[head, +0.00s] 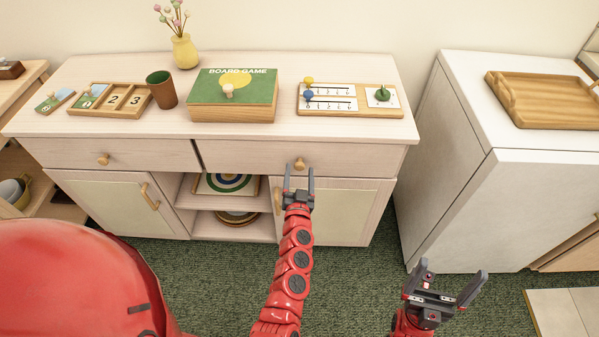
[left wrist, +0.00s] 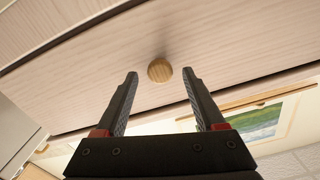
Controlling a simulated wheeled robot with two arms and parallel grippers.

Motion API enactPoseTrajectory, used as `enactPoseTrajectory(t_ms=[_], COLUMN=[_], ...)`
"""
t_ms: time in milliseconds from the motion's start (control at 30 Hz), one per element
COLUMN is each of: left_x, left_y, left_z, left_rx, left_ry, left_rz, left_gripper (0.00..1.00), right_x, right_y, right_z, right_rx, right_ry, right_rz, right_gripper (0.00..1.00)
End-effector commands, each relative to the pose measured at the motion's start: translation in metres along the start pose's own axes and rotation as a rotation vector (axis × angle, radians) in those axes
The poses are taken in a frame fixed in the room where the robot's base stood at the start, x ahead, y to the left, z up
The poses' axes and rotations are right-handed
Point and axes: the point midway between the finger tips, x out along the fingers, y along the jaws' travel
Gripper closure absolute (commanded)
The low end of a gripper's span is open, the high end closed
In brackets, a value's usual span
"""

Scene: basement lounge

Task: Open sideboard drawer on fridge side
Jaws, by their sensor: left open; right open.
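The pale wooden sideboard (head: 235,128) has two drawers under its top, both looking shut. The drawer on the fridge side (head: 250,157) is the right one, with a round wooden knob (head: 299,163). The knob also shows in the left wrist view (left wrist: 160,69). My left gripper (head: 299,180) is open in front of this drawer, its fingertips on either side of the knob in the picture; I cannot tell how much depth is left between them. My right gripper (head: 446,288) is open and empty over the carpet, in front of the white fridge (head: 475,190).
A board game box (head: 233,110), a brown cup (head: 162,90), a yellow vase (head: 185,51) and puzzle boards (head: 352,100) stand on the sideboard. A wooden tray (head: 545,100) lies on the fridge. Below the drawer are open shelves and a cupboard door (head: 340,210). Green carpet lies in front.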

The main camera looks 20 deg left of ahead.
Motion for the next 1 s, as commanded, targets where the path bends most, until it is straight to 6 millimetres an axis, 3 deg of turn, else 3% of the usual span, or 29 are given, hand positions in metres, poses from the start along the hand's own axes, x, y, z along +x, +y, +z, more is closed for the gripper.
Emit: enactPoseTrajectory(t_ms=[367, 733, 1000], left_x=[0.0054, 0.0052, 0.0051], left_y=[-0.0001, 0.0, 0.0], left_z=[0.0003, 0.0004, 0.0004], left_rx=[0.001, 0.0, 0.0], left_ry=[-0.001, -0.001, -0.001], left_rz=[0.0, 0.0, 0.0], left_gripper=[0.31, 0.97, 1.0], right_x=[-0.0001, -0.0001, -0.0001], right_y=[0.0, 0.0, 0.0], right_z=[0.0, 0.0, 0.0], right_rx=[0.0, 0.0, 0.0], right_ry=[0.0, 0.0, 0.0], right_rz=[0.0, 0.0, 0.0], right_gripper=[0.0, 0.0, 0.0])
